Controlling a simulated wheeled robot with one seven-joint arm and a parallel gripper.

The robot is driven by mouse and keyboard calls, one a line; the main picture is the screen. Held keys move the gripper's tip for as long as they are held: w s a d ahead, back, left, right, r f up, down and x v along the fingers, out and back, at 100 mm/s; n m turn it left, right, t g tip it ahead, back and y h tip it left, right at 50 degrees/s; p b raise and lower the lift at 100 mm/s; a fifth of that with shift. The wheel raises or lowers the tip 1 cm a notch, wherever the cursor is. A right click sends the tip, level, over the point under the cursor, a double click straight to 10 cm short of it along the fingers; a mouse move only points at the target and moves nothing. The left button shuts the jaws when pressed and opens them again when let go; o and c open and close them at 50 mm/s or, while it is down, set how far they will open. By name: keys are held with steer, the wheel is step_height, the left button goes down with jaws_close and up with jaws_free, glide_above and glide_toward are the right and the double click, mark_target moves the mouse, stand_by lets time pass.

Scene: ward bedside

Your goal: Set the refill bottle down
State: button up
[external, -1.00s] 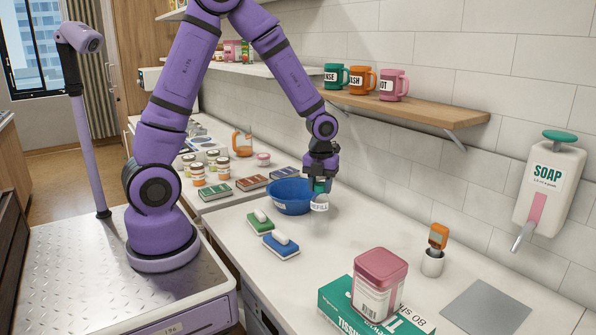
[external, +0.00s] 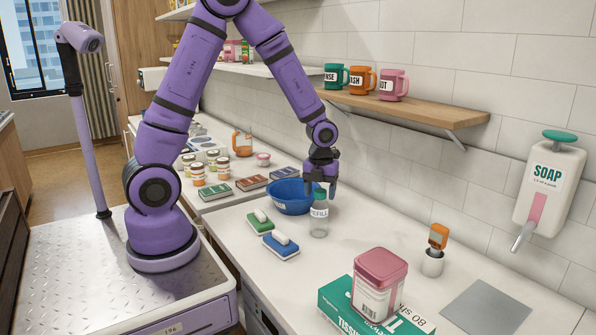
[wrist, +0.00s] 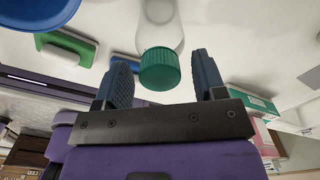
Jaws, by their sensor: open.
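The refill bottle (external: 319,220) is clear with a green cap and a white label. It stands upright on the white counter, just right of and in front of the blue bowl (external: 290,197). My gripper (external: 320,188) is open above and slightly behind the bottle's cap. In the wrist view the green cap (wrist: 159,69) shows between and beyond the two spread fingers (wrist: 160,80), with a gap on each side. The bottle's body reaches up out of that view.
A green sponge brush (external: 259,222) and a blue one (external: 281,245) lie left of the bottle. A tissue box (external: 337,304) with a pink-lidded canister (external: 378,284) stands in front. A wooden shelf (external: 430,108) with mugs is above.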

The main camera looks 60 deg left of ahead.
steer(key=s+a+r+n+t, duration=0.1)
steer(key=s+a+r+n, duration=0.2)
steer(key=r, duration=0.6)
steer(key=s+r+n+t, duration=0.1)
steer(key=s+r+n, duration=0.25)
steer(key=r, duration=0.65)
steer(key=s+a+r+n+t, duration=0.1)
steer(key=s+a+r+n, duration=0.2)
steer(key=s+n, duration=0.5)
steer(key=s+a+r+n+t, duration=0.2)
steer(key=s+a+r+n, duration=0.2)
steer(key=s+n, duration=0.5)
steer(key=n, duration=0.5)
steer(key=shift+s+r, duration=0.25)
steer(key=shift+r, duration=0.05)
